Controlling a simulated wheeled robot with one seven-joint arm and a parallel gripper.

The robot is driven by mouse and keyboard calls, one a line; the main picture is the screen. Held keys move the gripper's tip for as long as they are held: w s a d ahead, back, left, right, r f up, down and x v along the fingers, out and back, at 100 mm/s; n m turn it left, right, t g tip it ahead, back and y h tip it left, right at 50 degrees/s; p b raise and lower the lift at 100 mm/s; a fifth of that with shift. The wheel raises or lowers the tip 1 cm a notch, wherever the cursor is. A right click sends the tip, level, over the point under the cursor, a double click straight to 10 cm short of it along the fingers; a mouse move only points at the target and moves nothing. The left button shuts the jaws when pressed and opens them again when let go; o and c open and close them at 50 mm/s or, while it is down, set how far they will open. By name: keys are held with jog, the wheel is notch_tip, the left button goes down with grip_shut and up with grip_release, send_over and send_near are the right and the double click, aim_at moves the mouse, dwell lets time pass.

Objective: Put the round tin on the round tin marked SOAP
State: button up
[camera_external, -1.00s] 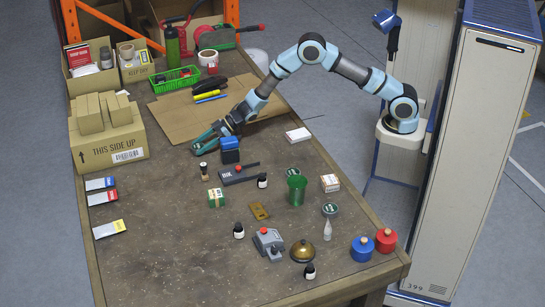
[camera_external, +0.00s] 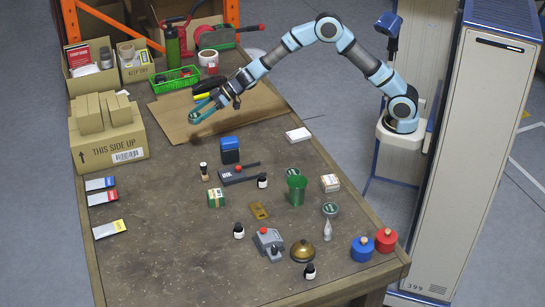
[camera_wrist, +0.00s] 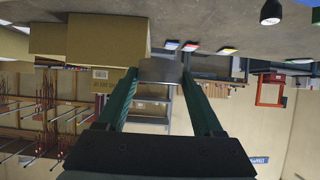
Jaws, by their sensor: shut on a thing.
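My gripper (camera_external: 200,110) is raised above the far part of the table, over the cardboard sheet. In the wrist view its two green fingers (camera_wrist: 163,88) are apart, with a plain grey thing (camera_wrist: 160,70) between their tips; I cannot tell its full shape. A round tin with a dark green lid (camera_external: 330,210) stands on the right part of the table. Another round tin (camera_external: 292,170) shows partly behind the green cup. The lettering on both lids is too small to read, so I cannot tell which is marked SOAP.
The green cup (camera_external: 297,190), a white-and-orange box (camera_external: 330,183), a small white bottle (camera_external: 328,230) and a brass bell (camera_external: 303,251) stand around the tins. A blue box (camera_external: 230,150) and an ink pad (camera_external: 238,175) lie nearer the gripper.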

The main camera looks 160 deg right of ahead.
aim_at(294, 169)
notch_tip(294, 169, up, 4)
jog(key=shift+f, duration=0.1)
jog(key=a+n+t+y+p, duration=0.1)
jog(key=a, duration=0.4)
jog(key=w+a+f+n+y+p, duration=0.1)
jog(key=a+n, duration=0.1)
jog(key=a, duration=0.3)
jog(key=a+f+n+t+y+p, duration=0.1)
jog(key=a, duration=0.4)
jog(key=shift+w+t+y+p, duration=0.3)
jog(key=shift+w+y, duration=0.05)
jog(key=shift+y, duration=0.05)
jog(key=s+a+r+n+t+y+p, duration=0.15)
jog(key=a+n+y+p, duration=0.35)
jog(key=a, duration=1.8)
jog(key=shift+n+g, duration=0.25)
jog(key=shift+n, duration=0.05)
jog(key=f, duration=1)
jog(key=f+b, duration=0.1)
jog(key=f, duration=0.4)
jog(key=shift+s+a, duration=0.25)
jog(key=o, duration=1.4)
jog(key=shift+f, duration=0.1)
